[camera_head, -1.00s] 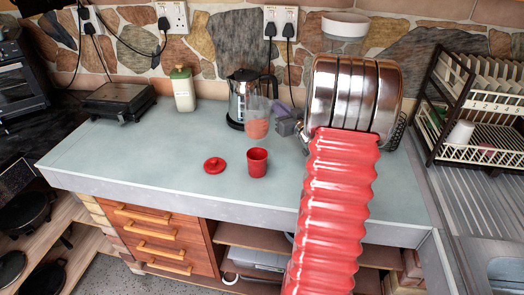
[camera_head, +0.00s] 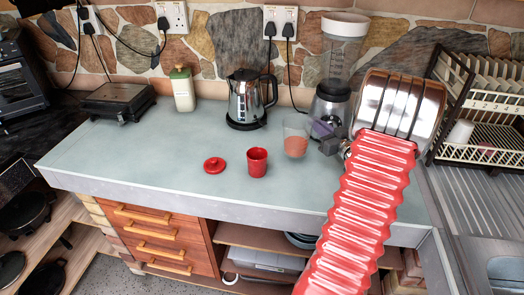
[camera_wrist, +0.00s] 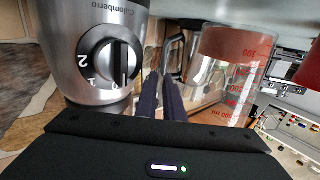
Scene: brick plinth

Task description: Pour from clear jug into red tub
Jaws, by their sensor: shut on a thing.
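The clear jug (camera_head: 297,143) is upright, with reddish contents in its lower part. My gripper (camera_head: 326,136) is at its right side, shut on it. In the wrist view the jug (camera_wrist: 226,75) shows upside down with red measuring marks, beside the dark fingers (camera_wrist: 161,95); the exact grip point is hard to make out. The open red tub (camera_head: 257,163) stands on the counter, left of the jug and nearer the front. The inside bottom of the tub is hidden. I cannot tell whether the jug touches the counter.
A red lid (camera_head: 215,165) lies left of the tub. A steel kettle (camera_head: 246,100) stands behind, and a blender (camera_head: 333,95) stands behind my gripper. A dish rack (camera_head: 480,120) is at the right. The counter's left part (camera_head: 120,155) is clear.

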